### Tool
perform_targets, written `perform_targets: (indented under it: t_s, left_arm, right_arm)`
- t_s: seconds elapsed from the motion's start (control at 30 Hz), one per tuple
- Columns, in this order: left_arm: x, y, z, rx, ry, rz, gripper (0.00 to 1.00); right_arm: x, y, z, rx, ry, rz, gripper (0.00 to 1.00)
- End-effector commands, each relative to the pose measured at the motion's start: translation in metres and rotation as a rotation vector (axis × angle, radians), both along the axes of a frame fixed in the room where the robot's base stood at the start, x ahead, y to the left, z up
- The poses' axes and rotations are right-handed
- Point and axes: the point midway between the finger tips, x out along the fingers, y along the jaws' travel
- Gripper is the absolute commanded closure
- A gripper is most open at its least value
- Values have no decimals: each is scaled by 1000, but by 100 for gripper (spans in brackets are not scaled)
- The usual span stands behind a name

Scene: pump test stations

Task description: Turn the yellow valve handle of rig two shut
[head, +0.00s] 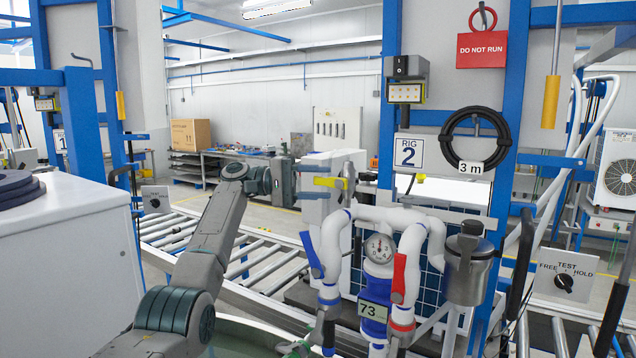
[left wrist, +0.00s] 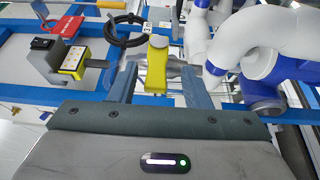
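The yellow valve handle (head: 328,182) of rig two sticks out to the left, roughly level, from a metal valve (head: 348,178) above the white pipes. The rig's sign (head: 409,151) reads RIG 2. My left gripper (head: 314,182) is at the handle, with one finger above and one below it in the head view. In the left wrist view the handle (left wrist: 157,66) stands between the two open fingers (left wrist: 160,86), with a visible gap on each side. Part of the valve body is hidden behind the handle. My right gripper is not in view.
A blue lever (head: 312,256) and a red lever (head: 399,276) sit on the pipes below, beside a round gauge (head: 379,248). A metal canister (head: 466,264) stands to the right. A red DO NOT RUN tag (head: 481,50) hangs above. A roller conveyor (head: 252,262) runs behind my left arm.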

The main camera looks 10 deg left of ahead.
Motion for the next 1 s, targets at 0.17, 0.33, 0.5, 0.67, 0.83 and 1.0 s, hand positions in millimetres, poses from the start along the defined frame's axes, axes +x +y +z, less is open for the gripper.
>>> perform_targets:
  t_s: [0.17,0.33,0.5,0.67,0.83,1.0]
  left_arm:
    - [0,0,2,-1,-2,1,57]
    - [0,8,0,-1,-2,2,57]
    - [-1,38,-2,-1,-3,5,57]
    - [-3,71,0,-2,-1,4,57]
    - [-4,93,2,-2,0,2,57]
    - [-5,105,1,-1,0,2,57]
  right_arm:
    - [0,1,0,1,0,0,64]
    - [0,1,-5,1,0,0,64]
    - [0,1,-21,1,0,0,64]
    - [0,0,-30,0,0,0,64]
    - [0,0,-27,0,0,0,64]
    - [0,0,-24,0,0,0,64]
